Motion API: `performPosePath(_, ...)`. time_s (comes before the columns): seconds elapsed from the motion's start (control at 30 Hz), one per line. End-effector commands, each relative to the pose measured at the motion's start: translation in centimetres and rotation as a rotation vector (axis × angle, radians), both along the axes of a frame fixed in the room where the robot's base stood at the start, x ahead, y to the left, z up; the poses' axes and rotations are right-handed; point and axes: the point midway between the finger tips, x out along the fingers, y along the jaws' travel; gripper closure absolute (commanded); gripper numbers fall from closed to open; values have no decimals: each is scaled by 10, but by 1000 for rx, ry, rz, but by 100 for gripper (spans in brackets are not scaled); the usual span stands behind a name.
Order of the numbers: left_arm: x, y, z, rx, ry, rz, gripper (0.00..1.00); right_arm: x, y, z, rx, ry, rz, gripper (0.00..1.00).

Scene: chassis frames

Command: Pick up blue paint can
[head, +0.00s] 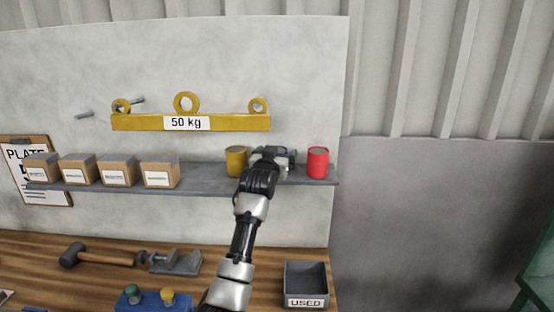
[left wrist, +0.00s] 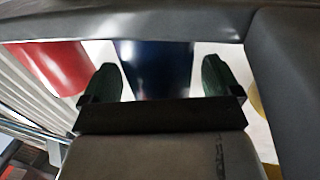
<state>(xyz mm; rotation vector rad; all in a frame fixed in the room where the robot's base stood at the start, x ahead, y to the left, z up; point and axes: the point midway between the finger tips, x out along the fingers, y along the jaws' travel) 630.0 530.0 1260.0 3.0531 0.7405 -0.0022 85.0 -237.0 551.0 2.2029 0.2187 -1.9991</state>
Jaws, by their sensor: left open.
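The blue paint can (left wrist: 155,65) shows dark blue in the left wrist view, between the two dark green fingers of my left gripper (left wrist: 159,78). The fingers are open, with white gaps visible on both sides of the can. In the head view my left gripper (head: 270,155) reaches to the shelf between the yellow can (head: 236,160) and the red can (head: 317,162). There it hides nearly all of the blue can. The red can (left wrist: 50,65) also shows at the left of the left wrist view. My right gripper is out of view.
The grey shelf (head: 210,183) holds several cardboard boxes (head: 118,172) at its left. A yellow 50 kg bar (head: 190,122) is above it. Below, the wooden bench (head: 120,280) carries a mallet (head: 100,257), a metal vise (head: 176,262) and a grey USED bin (head: 305,286).

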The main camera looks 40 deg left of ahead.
Motion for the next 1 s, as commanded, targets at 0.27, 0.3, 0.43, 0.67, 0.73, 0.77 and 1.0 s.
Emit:
performPosePath(0.27,0,0,0,0,-1,0,25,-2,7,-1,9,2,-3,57)
performPosePath(0.3,0,0,0,0,-1,0,31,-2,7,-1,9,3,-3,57)
performPosePath(0.43,0,0,0,0,-1,0,51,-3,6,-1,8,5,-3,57)
performPosePath(0.67,-1,0,1,1,-3,0,69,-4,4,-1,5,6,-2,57)
performPosePath(0.73,-1,0,1,1,-3,0,69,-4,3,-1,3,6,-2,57)
performPosePath(0.77,-1,0,1,1,-3,0,69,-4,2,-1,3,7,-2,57)
performPosePath(1.0,0,0,0,1,-5,0,69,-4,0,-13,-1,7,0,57)
